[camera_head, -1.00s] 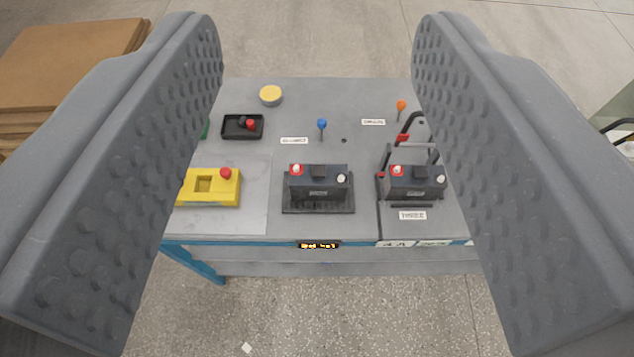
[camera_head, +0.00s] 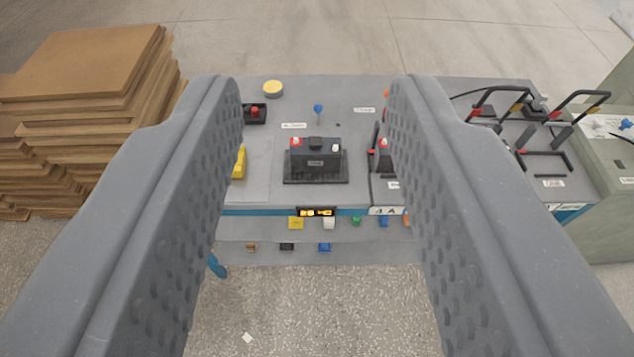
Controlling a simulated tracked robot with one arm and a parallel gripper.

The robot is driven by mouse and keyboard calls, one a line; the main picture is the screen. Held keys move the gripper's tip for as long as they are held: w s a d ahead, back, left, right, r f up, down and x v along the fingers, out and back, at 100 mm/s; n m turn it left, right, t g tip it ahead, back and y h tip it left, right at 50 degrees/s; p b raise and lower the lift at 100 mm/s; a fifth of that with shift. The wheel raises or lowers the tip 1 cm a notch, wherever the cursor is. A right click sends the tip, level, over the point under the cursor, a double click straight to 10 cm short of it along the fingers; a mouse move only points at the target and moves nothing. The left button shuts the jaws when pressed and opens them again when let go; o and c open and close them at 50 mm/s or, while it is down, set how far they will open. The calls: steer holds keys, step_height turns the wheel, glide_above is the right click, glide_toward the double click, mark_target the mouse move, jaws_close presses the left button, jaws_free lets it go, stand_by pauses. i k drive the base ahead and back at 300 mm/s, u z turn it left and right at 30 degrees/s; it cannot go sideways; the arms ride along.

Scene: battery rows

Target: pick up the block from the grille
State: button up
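A black battery block (camera_head: 316,161) with a red and a white terminal cap sits upright on a black ribbed grille tray (camera_head: 316,181) near the table's front edge. It shows between the fingers of my gripper (camera_head: 315,105). My gripper is open and empty. The fingers stand well apart, one on each side of the block in the picture, and touch nothing. A second dark battery (camera_head: 382,158) is mostly hidden behind the right finger.
The grey table (camera_head: 345,95) also bears a yellow disc (camera_head: 273,88), a blue-headed pin (camera_head: 318,109) and a yellow object (camera_head: 239,163). Small coloured pieces lie on lower shelves. Stacked brown boards (camera_head: 85,75) stand left; a greenish cabinet (camera_head: 615,195) stands right.

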mark_target(312, 153)
steer(key=u, duration=0.05)
steer(key=k, duration=0.6)
steer(key=z, duration=0.7)
steer(key=i, duration=2.1)
steer(key=u, duration=0.7)
